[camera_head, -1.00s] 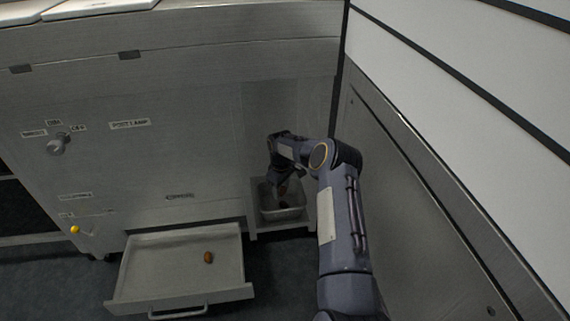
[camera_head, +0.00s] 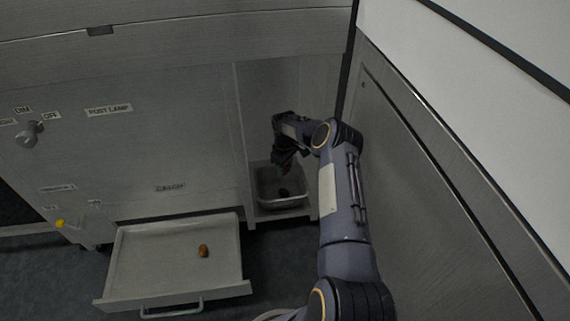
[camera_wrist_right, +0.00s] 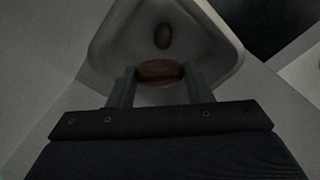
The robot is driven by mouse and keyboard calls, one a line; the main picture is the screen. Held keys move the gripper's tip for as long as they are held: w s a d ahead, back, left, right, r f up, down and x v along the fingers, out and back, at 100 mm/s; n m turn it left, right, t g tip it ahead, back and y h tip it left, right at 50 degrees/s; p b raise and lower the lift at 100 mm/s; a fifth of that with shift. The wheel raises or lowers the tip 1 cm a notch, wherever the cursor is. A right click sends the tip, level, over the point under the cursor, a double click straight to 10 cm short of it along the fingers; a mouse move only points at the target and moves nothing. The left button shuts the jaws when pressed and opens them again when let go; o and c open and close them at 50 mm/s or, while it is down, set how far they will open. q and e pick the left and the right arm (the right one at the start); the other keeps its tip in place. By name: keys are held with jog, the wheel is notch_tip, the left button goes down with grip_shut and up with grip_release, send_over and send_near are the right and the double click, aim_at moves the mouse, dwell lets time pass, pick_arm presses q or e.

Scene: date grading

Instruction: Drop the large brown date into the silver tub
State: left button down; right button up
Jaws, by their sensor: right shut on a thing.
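My right gripper (camera_head: 286,172) hangs over the silver tub (camera_head: 262,190) in the recess at the machine's lower right. In the right wrist view its two fingers (camera_wrist_right: 160,82) are shut on a large brown date (camera_wrist_right: 160,69), which lies crosswise between them. Below it, the tub (camera_wrist_right: 228,45) shows as a pale basin. Another brown date (camera_wrist_right: 163,36) lies inside, apart from the held one; a dark shape in the tub (camera_head: 285,193) shows in the head view. My left gripper is not in view.
A pulled-out drawer tray (camera_head: 140,265) left of the tub holds one orange-brown date (camera_head: 203,250). The machine front has a knob (camera_head: 28,135) and a yellow-tipped lever (camera_head: 60,223). A grey panel wall (camera_head: 440,190) stands close on the right of my arm.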

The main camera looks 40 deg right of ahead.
aim_at(285, 167)
jog(key=shift+f, duration=0.45)
jog(key=o, duration=0.8)
jog(key=shift+r, duration=0.1)
notch_tip(285, 167, up, 8)
jog(key=p, duration=0.2)
jog(key=shift+p, duration=0.4)
